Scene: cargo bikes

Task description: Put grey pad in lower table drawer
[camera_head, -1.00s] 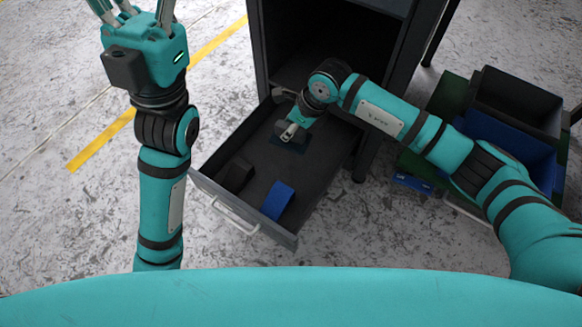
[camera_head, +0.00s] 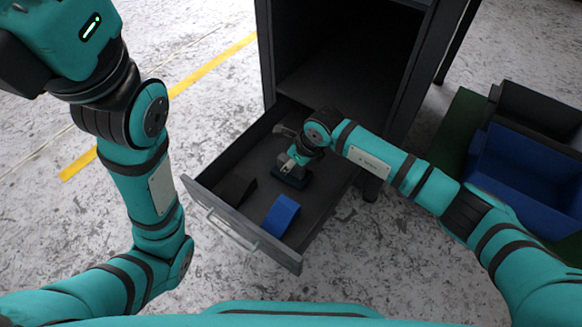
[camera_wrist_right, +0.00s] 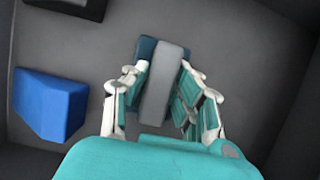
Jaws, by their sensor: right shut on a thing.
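The grey pad (camera_wrist_right: 165,75) is an oblong grey block between the fingers of my right gripper (camera_wrist_right: 160,85) in the right wrist view. The gripper is shut on it. In the head view my right gripper (camera_head: 289,165) is down inside the open lower table drawer (camera_head: 240,226), towards its back, and mostly hides the pad. A dark teal block (camera_wrist_right: 147,47) shows beside and partly under the pad. I cannot tell whether the pad touches it or the drawer floor.
A blue block (camera_head: 281,215) and a black block (camera_head: 237,189) lie near the drawer's front. Bare floor shows around them. The cabinet's dark opening (camera_head: 340,70) is above the drawer. A blue bin (camera_head: 525,175) and a black bin (camera_head: 540,108) stand at right.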

